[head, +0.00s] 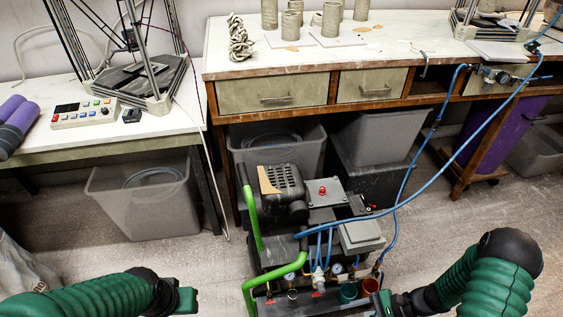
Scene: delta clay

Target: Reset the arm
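My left arm, in a green ribbed sleeve, comes in at the lower left of the head view. Its black end and dark green gripper (186,299) are near the bottom edge, left of the compressor machine, with nothing seen in it. My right arm, also green-sleeved, comes in at the lower right and bends down and left. Its gripper (384,302) is at the bottom edge, by the machine's right front corner, partly cut off. I cannot tell whether it touches the machine. The fingers of both are too unclear to tell open from shut.
The compressor machine (285,195), with green handles and blue hoses, stands in front between my arms. Behind it is a workbench (400,45) with clay cylinders (331,18). A side table (30,140) holds a delta printer (140,75). Grey bins (145,215) sit below.

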